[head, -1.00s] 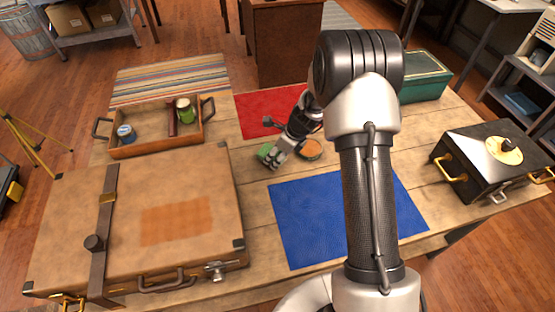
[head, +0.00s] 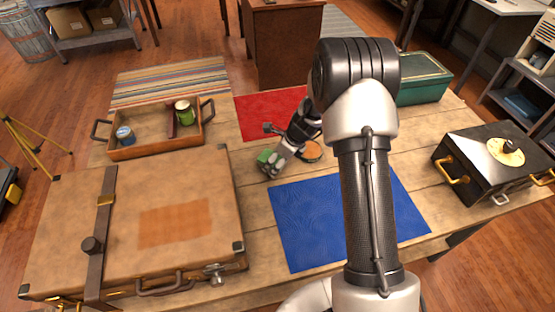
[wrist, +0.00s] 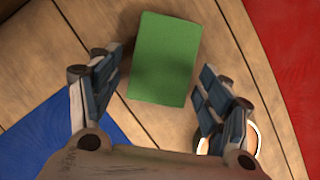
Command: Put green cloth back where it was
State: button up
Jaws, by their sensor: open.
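The green cloth (wrist: 167,58) shows in the wrist view as a flat green rectangle on the wooden table. It lies ahead of and partly between the two fingers of my gripper (wrist: 155,88), which is open and empty. In the head view the green cloth (head: 264,157) is partly hidden by my gripper (head: 272,163). It lies between the red cloth (head: 270,115) and the blue cloth (head: 345,218). Both of these lie flat on the table.
A round orange-topped tin (head: 312,150) stands close right of my gripper. A black box (head: 465,175) and green box (head: 425,85) stand at right.

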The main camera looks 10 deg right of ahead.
jog(key=p+v, duration=0.5)
jog(key=v, duration=0.8)
jog(key=s+a+r+n, duration=0.3)
jog(key=s+r+n, duration=0.35)
jog(key=r, duration=0.25)
jog(key=s+a+r+n, duration=0.3)
jog(key=s+r+n, duration=0.35)
jog(key=r, duration=0.35)
jog(key=s+d+r+n+t+h, duration=0.1)
jog(key=s+r+n+h, duration=0.2)
jog(key=s+n, duration=1.1)
jog(key=s+r, duration=0.1)
jog(key=s, duration=0.3)
jog(key=shift+s+r, duration=0.1)
jog(key=shift+c, duration=0.6)
